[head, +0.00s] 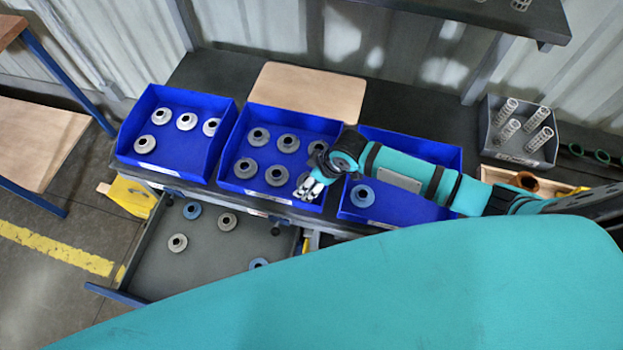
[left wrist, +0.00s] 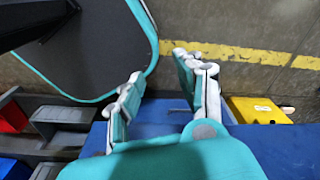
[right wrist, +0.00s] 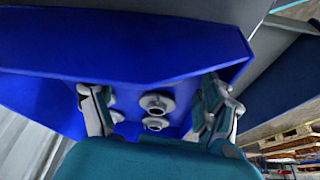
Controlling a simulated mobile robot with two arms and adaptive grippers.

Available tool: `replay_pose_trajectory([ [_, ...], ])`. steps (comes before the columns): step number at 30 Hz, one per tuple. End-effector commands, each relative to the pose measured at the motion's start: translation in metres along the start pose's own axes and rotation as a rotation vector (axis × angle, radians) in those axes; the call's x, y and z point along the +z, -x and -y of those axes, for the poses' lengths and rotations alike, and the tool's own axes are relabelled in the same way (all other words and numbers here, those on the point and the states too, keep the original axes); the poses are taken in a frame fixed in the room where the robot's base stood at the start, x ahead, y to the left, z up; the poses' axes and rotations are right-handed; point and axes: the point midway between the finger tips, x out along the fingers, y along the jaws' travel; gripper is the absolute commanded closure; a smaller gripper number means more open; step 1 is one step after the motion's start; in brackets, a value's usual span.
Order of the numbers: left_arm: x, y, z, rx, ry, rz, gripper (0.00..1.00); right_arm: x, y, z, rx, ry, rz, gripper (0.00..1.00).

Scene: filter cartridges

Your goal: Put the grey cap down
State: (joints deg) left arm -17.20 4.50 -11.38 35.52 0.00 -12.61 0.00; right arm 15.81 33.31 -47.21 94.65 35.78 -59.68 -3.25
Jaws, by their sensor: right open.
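Several grey caps, round with a raised hub, lie in the middle blue bin (head: 231,183); one is a grey cap (head: 287,143) at the back. My right gripper (head: 311,188) is low at this bin's front right corner and partly hides a cap there. In the right wrist view its fingers (right wrist: 157,108) are apart, and two grey caps (right wrist: 157,103) show in the blue bin between and beyond them. Nothing is held. My left gripper (left wrist: 160,85) shows only in the left wrist view, open and empty, away from the caps.
The right blue bin (head: 443,156), partly behind my arm, shows one blue-grey cap (head: 362,195). An open drawer (head: 205,262) below holds grey and blue caps. A grey bin (head: 510,152) holds springs. A board (head: 307,93) lies behind.

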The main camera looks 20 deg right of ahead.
Motion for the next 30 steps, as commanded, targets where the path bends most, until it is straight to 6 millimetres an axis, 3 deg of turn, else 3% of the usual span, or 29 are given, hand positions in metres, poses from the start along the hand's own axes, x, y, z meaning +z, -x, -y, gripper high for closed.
replay_pose_trajectory([
  [6,0.001,-0.007,0.000,0.000,0.000,0.000,0.64,0.001,0.037,-0.001,0.001,0.003,-0.001,0.17],
  [12,0.001,-0.009,0.000,0.000,0.000,0.000,0.64,0.001,0.061,0.000,-0.001,0.001,0.001,0.17],
  [30,0.001,-0.009,0.001,-0.001,-0.002,0.000,0.64,0.001,0.066,0.001,-0.001,0.001,0.001,0.17],
])
